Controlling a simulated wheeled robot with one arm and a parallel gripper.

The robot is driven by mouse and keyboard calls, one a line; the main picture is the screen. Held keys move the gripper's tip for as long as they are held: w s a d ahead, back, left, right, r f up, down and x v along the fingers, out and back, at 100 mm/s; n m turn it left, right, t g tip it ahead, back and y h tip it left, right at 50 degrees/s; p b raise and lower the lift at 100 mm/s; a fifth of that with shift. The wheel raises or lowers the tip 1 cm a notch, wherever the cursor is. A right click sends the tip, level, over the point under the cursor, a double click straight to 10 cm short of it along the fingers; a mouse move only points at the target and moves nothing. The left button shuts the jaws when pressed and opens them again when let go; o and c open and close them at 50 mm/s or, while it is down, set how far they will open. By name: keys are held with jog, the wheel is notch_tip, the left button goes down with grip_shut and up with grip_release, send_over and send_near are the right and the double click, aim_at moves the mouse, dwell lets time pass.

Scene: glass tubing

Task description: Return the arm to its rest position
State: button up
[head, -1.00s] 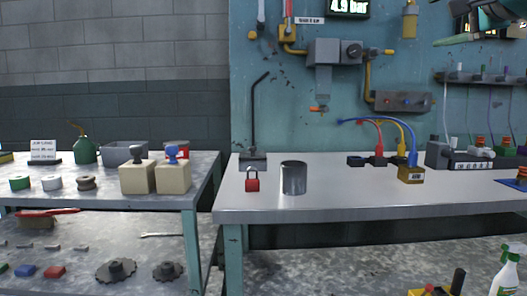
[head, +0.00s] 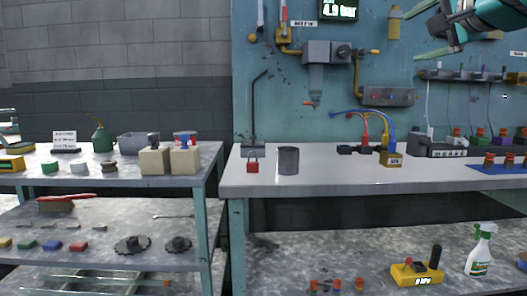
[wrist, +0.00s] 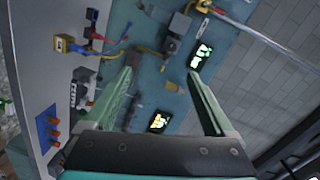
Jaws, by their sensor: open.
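My gripper (head: 418,46) is at the upper right of the head view, raised in front of the teal back panel, well above the bench. Its two green fingers are spread apart with nothing between them. The wrist view shows the open gripper (wrist: 160,76) too, with the panel tilted beyond it. Part of my arm is cut off by the top right edge of the head view.
A bench (head: 330,180) holds a dark cylinder (head: 288,161), a red padlock (head: 252,163) and a yellow block (head: 391,159). A shelf rack (head: 470,76) is on the panel below my gripper. A spray bottle (head: 479,250) stands on the lower shelf. A second table (head: 120,185) is left.

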jog(key=s+a+f+n+g, duration=0.25)
jog(key=a+f, duration=0.25)
jog(key=f, duration=0.5)
jog(key=s+a+f+n+g+y, duration=0.1)
jog(key=a+f+n+g, duration=0.2)
jog(key=a+f, duration=0.55)
jog(key=s+a+f+n+g, duration=0.2)
jog(key=f+n+g, duration=0.1)
jog(key=f, duration=1)
jog(key=s+d+f+n+g+h, duration=0.1)
jog(key=s+f+n+g, duration=0.4)
jog(key=s+f, duration=2.3)
jog(key=f+g+h, duration=0.1)
jog(key=g, duration=0.4)
jog(key=shift+s+f, duration=0.25)
jog(key=shift+f, duration=0.1)
